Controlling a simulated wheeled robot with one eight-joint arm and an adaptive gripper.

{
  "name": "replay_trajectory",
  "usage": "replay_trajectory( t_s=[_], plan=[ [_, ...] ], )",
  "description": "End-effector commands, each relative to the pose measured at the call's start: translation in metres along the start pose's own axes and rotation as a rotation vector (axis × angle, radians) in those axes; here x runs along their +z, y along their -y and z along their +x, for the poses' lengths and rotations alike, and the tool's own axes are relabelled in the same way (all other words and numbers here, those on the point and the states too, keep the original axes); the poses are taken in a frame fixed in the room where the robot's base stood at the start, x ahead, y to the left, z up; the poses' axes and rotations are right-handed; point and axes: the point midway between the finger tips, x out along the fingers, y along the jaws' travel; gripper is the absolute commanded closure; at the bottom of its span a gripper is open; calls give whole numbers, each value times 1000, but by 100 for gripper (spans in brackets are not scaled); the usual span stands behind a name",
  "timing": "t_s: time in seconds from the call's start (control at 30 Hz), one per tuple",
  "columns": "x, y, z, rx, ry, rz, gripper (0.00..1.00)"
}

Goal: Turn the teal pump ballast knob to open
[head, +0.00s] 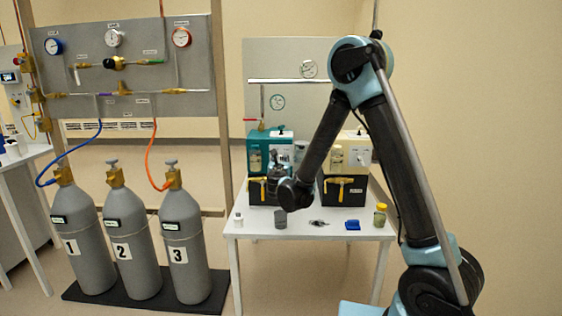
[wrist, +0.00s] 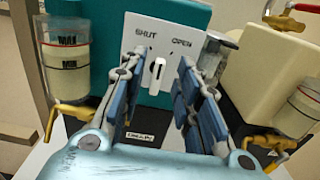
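The teal pump (head: 257,138) stands at the back left of the white table and also fills the upper middle of the wrist view (wrist: 192,14). Its pale front plate (wrist: 150,42) is marked SHUT on the left and OPEN on the right. The white ballast knob (wrist: 154,73) sits below these words, roughly upright with a slight tilt. I cannot tell which word it points to. My gripper (wrist: 158,70) is open, with one finger on each side of the knob and visible gaps between. In the head view my wrist hides part of the pump's front.
A cream pump (head: 357,148) stands close on the right. Yellow taps (wrist: 76,112) jut out below the sight glass (wrist: 66,52). A white bottle, a grey container, a blue item and a yellow-capped jar (head: 380,215) line the table's front. Grey cylinders (head: 133,240) stand left.

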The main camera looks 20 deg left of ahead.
Motion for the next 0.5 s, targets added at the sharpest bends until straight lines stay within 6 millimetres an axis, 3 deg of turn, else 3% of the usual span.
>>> replay_trajectory(
  t_s=[0.2, 0.5],
  plan=[
    [0, 0, 23, -1, 0, 0, 70],
    [0, 0, 28, 0, 0, 0, 70]
  ],
)
